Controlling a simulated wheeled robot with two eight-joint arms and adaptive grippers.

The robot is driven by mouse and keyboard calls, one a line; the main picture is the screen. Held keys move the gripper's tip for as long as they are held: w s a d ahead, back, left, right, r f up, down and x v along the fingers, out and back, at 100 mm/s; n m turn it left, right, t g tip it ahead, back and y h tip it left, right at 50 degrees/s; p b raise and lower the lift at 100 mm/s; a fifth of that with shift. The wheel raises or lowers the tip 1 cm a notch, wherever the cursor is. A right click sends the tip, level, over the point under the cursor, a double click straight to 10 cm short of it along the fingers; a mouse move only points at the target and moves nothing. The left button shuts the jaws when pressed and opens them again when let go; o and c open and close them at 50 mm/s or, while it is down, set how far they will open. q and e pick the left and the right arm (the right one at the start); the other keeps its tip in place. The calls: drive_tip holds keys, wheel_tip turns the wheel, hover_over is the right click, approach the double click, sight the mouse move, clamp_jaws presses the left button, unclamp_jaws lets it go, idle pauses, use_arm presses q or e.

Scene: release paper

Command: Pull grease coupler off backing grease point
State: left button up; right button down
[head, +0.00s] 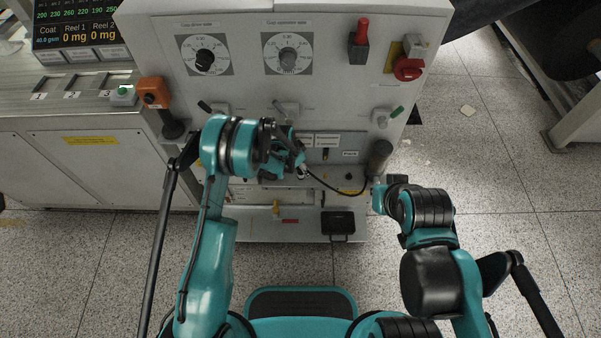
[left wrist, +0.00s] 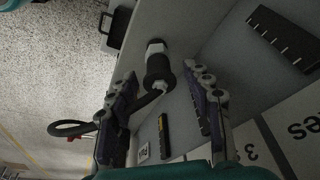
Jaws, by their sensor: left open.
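The grease coupler (left wrist: 158,68) is a dark cylinder with pale metal hex parts at both ends. It stands off the pale machine panel in the left wrist view, and a black hose (left wrist: 66,129) runs from its near end. My left gripper (left wrist: 160,78) is open, with one finger on each side of the coupler and a visible gap on both sides. In the head view my left gripper (head: 290,160) is at the lower panel and largely hides the coupler. I cannot make out the backing grease point separately. My right gripper (head: 382,195) is beside the cabinet's lower right; its fingers are unclear.
The cabinet (head: 245,110) carries two dials (head: 288,57), a red-handled lever (head: 360,40) and a red knob (head: 408,68). A dark cylinder (head: 379,157) stands at its right edge. A black box (head: 338,223) hangs low. The floor at right is mostly clear.

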use_arm(q)
clamp_jaws()
drive_tip(key=shift+r, duration=0.1)
drive_tip(key=shift+r, duration=0.1)
drive_tip(key=shift+r+p, duration=1.15)
drive_tip(key=shift+r, duration=1.1)
